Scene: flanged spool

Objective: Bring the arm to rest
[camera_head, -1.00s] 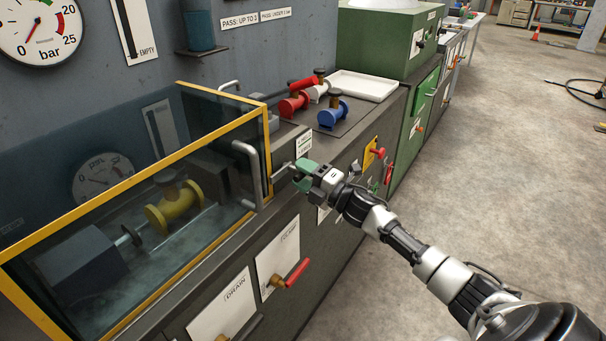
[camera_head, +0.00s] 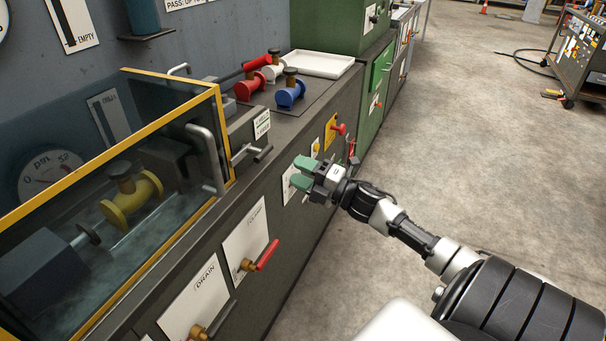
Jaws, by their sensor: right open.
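My right gripper (camera_head: 304,173) has green fingertips and is open and empty. It is in front of the bench's dark front face, right of the glass case, apart from the grey T-shaped handle (camera_head: 252,153) at the bench edge. My right arm (camera_head: 400,222) reaches in from the lower right. A yellow flanged spool (camera_head: 133,199) lies inside the glass case (camera_head: 150,115), which has a yellow frame and a grey pull handle (camera_head: 207,155). My left gripper does not show.
On the bench top are a red spool (camera_head: 249,86), a blue spool (camera_head: 290,95), a white one (camera_head: 272,72) and a white tray (camera_head: 318,64). Open concrete floor (camera_head: 470,130) lies to the right; a dark cart (camera_head: 583,55) stands beyond.

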